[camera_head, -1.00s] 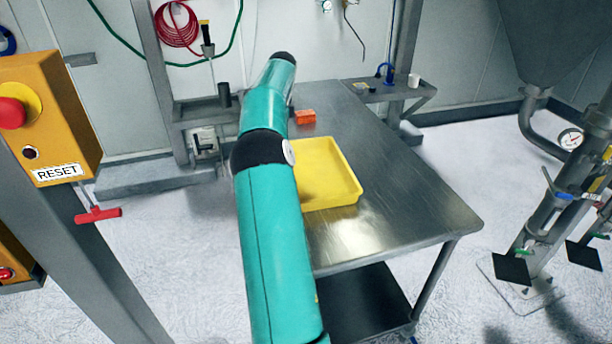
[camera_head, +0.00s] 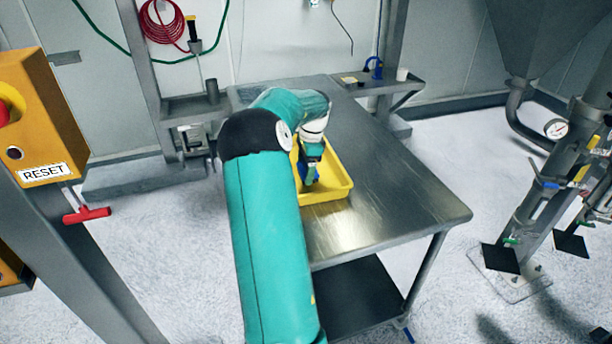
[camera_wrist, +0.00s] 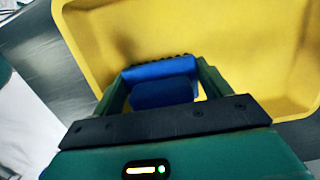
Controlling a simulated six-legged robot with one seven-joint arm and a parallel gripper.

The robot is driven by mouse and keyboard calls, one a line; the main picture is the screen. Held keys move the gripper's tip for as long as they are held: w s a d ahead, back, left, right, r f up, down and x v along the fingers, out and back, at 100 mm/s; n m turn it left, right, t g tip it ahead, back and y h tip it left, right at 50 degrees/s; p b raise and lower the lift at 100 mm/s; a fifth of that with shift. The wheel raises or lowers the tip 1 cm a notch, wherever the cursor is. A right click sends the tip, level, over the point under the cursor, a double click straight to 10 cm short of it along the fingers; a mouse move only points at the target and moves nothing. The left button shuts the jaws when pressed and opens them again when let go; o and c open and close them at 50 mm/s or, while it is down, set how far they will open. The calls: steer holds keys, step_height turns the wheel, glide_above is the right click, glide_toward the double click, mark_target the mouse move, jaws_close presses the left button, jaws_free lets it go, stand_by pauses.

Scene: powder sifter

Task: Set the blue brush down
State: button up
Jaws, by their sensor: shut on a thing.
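My gripper (camera_head: 310,180) is over the yellow tray (camera_head: 338,188) on the metal table, pointing down into it. In the wrist view my gripper (camera_wrist: 160,80) is shut on the blue brush (camera_wrist: 163,93), which sits between the two green fingers. The yellow tray (camera_wrist: 230,35) fills most of the view behind the brush. In the head view only a little blue of the brush (camera_head: 315,172) shows beside the fingers. I cannot tell whether the brush touches the tray floor. My arm hides the tray's left part.
The metal table (camera_head: 400,200) is bare to the right of the tray. A side shelf (camera_head: 375,85) at the back holds a blue item and a white cup (camera_head: 402,74). A yellow RESET box (camera_head: 45,125) stands at the left.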

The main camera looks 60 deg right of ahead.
steer(key=f, duration=0.2)
steer(key=shift+s+f, duration=0.2)
steer(key=shift+f, duration=0.15)
steer(key=shift+w+f, duration=0.1)
steer(key=shift+f, duration=0.2)
steer(key=shift+r, duration=0.1)
steer(key=o, duration=0.9)
